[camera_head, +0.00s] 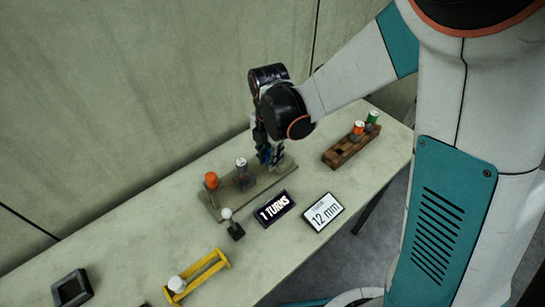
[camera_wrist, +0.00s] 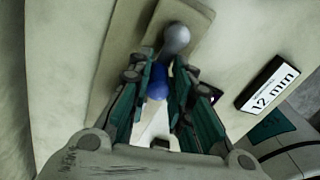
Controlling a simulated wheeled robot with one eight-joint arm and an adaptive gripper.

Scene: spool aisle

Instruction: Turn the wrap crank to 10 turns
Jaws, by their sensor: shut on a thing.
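My gripper (camera_head: 268,160) reaches down over the right end of a flat grey-beige base plate (camera_head: 265,184). In the wrist view, my gripper (camera_wrist: 160,85) is shut on a blue knob (camera_wrist: 157,88), which I take to be the wrap crank's handle. A pale bar (camera_wrist: 155,125) shows below the knob, and a grey rounded post (camera_wrist: 176,40) stands just beyond the fingertips. The fingers hide most of the crank. A dark display (camera_head: 275,208) in front of the plate reads "1 TURNS".
An orange-topped piece (camera_head: 211,180) and a grey post (camera_head: 241,165) stand on the plate. Nearby are a white-knobbed lever (camera_head: 228,214), a "12 mm" card (camera_head: 323,212), a wooden rack (camera_head: 342,155) with spools, a yellow stand (camera_head: 210,265) and a black tray (camera_head: 71,290). A wall runs behind.

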